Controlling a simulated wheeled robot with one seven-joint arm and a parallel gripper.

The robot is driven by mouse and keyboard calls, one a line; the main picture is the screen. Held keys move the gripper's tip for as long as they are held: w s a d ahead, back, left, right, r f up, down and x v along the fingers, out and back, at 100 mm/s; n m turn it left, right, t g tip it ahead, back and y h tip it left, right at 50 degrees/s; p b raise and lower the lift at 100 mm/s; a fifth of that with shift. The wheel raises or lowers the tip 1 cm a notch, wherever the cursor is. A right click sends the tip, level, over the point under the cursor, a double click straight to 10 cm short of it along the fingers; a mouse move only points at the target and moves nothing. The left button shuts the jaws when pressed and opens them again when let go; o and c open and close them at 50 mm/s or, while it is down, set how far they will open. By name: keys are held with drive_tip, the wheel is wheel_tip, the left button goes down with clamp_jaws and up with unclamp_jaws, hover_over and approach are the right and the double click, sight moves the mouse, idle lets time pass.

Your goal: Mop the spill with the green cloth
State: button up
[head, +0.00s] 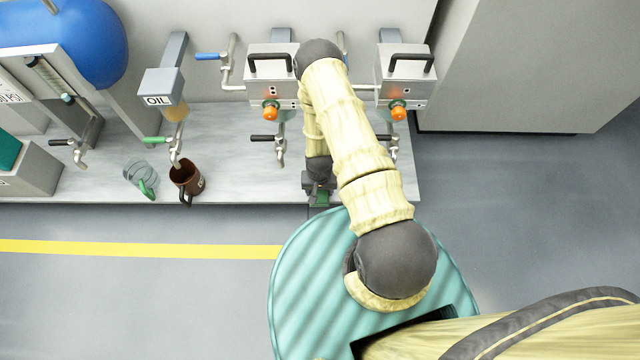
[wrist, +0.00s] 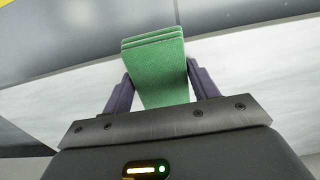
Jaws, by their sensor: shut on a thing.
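My gripper (head: 318,188) is at the front edge of the bench, right of the middle, partly hidden by my arm. The green cloth (head: 321,199) shows as a small patch at its tip. In the wrist view, my gripper (wrist: 160,84) is shut on the green cloth (wrist: 157,72), a folded stack of layers between the two purple-grey fingers. The cloth sticks out beyond the fingertips. I cannot make out the spill in either view; my arm covers part of the bench.
Two grey boxes with orange knobs, one the right box (head: 405,78), stand behind. Lever taps jut forward. Open floor lies in front.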

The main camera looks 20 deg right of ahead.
idle(0.3)
drive_tip(key=shift+w+d+b, duration=0.35)
drive_tip(key=shift+w+b, duration=0.05)
drive_tip(key=shift+w, duration=0.75)
drive_tip(key=shift+w+d+b, duration=0.4)
drive_tip(key=shift+w+b, duration=0.05)
drive_tip(key=shift+w, duration=0.7)
drive_tip(key=shift+w+d+b, duration=0.35)
drive_tip(key=shift+w+b, duration=0.05)
drive_tip(key=shift+w, duration=0.75)
drive_tip(key=shift+s, duration=0.1)
drive_tip(key=shift+s+a+p, duration=0.55)
drive_tip(key=shift+s+p, duration=0.05)
drive_tip(key=shift+s, duration=0.45)
drive_tip(key=shift+s+a+p, duration=0.6)
drive_tip(key=shift+s+p, duration=0.05)
drive_tip(key=shift+s, duration=0.45)
drive_tip(key=shift+s+a+p, duration=0.55)
drive_tip(key=shift+s+p, duration=0.05)
drive_tip(key=shift+s, duration=0.45)
drive_tip(key=shift+w+d+b, duration=0.35)
drive_tip(key=shift+w+b, duration=0.1)
drive_tip(key=shift+w, duration=0.7)
drive_tip(key=shift+w+d+b, duration=0.4)
drive_tip(key=shift+w+b, duration=0.05)
drive_tip(key=shift+w, duration=0.7)
drive_tip(key=shift+w+d+b, duration=0.35)
drive_tip(key=shift+w+b, duration=0.1)
drive_tip(key=shift+w, duration=0.7)
